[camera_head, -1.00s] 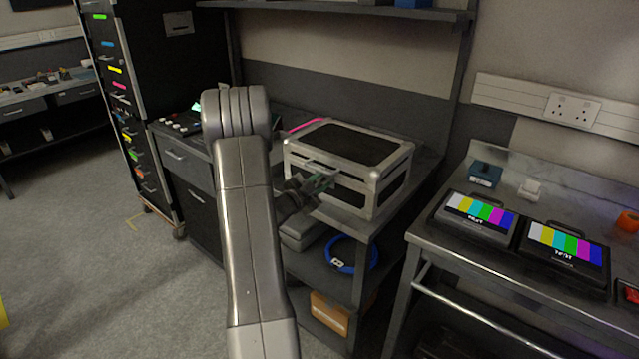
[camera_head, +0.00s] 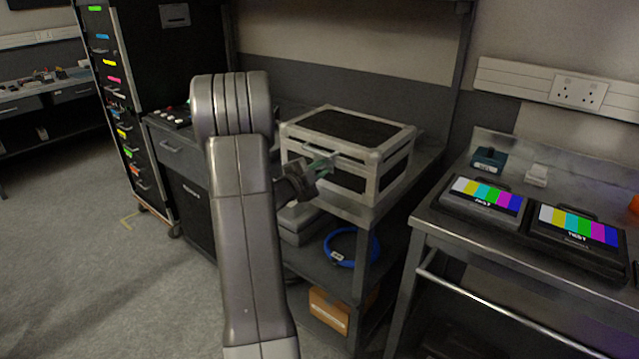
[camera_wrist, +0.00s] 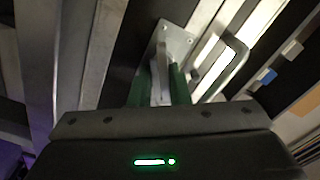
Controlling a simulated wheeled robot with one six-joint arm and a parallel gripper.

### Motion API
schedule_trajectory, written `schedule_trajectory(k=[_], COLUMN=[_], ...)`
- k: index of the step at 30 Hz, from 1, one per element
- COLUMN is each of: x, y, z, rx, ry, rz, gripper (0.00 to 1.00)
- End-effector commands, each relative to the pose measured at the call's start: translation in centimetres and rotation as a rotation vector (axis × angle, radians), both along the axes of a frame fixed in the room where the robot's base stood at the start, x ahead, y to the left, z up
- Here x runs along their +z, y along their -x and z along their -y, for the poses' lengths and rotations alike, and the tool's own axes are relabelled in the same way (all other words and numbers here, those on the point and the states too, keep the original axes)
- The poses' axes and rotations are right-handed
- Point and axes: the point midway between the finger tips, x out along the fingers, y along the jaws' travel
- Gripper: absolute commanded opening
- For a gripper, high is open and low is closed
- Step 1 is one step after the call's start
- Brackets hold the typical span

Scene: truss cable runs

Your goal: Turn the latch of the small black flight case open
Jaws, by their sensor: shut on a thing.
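The small black flight case (camera_head: 352,129) has black panels and silver edges and sits on a metal shelf unit. Its latch shows in the wrist view as a metal plate (camera_wrist: 174,42) with a narrow pale tab (camera_wrist: 160,82) below it. My gripper (camera_head: 325,163) is at the front face of the case. In the wrist view its green-edged fingers (camera_wrist: 161,86) are shut on the tab, one on each side. A silver handle (camera_wrist: 222,66) stands to the right of the latch in the wrist view. My arm hides part of the shelf unit in the head view.
A blue cable coil (camera_head: 350,247), a grey case (camera_head: 300,222) and a cardboard box (camera_head: 328,311) are on the lower shelves. A bench with two test monitors (camera_head: 482,207) stands at right. A drawer cabinet (camera_head: 180,160) is at left. Open floor lies front left.

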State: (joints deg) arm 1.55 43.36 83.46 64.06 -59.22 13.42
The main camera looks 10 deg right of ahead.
Motion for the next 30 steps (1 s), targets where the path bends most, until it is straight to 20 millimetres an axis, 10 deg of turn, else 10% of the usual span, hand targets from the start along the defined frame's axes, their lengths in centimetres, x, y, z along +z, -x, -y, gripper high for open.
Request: schedule_trajectory(k=[30], x=[0.56], y=[-0.16], z=[0.0], rx=[0.006], ry=[-0.326], rz=[0.447], gripper=[0.0])
